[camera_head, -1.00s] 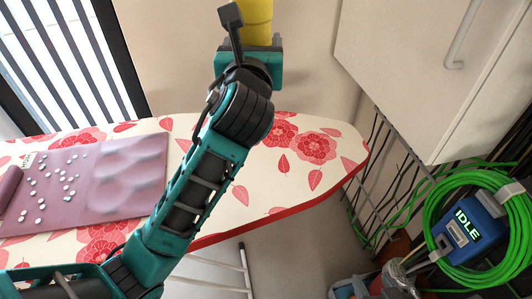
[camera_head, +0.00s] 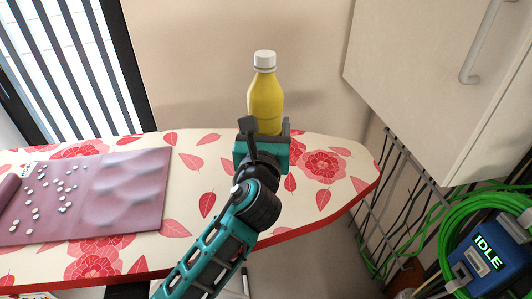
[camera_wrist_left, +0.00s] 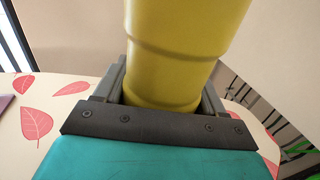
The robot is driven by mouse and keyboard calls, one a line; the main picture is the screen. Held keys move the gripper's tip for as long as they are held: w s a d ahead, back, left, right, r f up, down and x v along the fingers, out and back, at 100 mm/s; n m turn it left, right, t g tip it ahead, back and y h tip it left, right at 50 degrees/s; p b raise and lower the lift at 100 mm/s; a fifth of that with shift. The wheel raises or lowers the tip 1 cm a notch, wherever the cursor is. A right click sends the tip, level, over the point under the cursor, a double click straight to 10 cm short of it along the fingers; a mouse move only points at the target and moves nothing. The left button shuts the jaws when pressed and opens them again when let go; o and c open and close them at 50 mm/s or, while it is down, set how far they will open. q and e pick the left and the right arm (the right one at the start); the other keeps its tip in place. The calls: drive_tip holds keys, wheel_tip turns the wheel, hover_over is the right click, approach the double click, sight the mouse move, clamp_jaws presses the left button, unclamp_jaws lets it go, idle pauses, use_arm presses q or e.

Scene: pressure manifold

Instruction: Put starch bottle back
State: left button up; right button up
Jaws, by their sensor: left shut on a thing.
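The starch bottle (camera_head: 266,98) is yellow with a white cap and stands upright in the head view. My left gripper (camera_head: 264,130) is shut on its lower part. In the left wrist view the yellow bottle (camera_wrist_left: 178,60) fills the space between the two dark fingers. The bottle shows over the far part of the ironing board (camera_head: 215,210), which has a red floral cover. Whether its base touches the board is hidden by the gripper. My right gripper is not in view.
A purple mat (camera_head: 120,190) with several small white pieces lies on the board's left part. A pale cabinet (camera_head: 430,80) hangs at the right, above dark rods. A green hose (camera_head: 450,245) and a blue IDLE unit (camera_head: 488,262) are at lower right. The board's right end is clear.

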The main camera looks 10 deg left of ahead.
use_arm(q)
drive_tip(key=shift+f+b, duration=1.05)
drive_tip(key=shift+f, duration=1.7)
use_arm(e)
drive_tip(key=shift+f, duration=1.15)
use_arm(q)
drive_tip(key=shift+f, duration=0.1)
drive_tip(key=o, duration=1.2)
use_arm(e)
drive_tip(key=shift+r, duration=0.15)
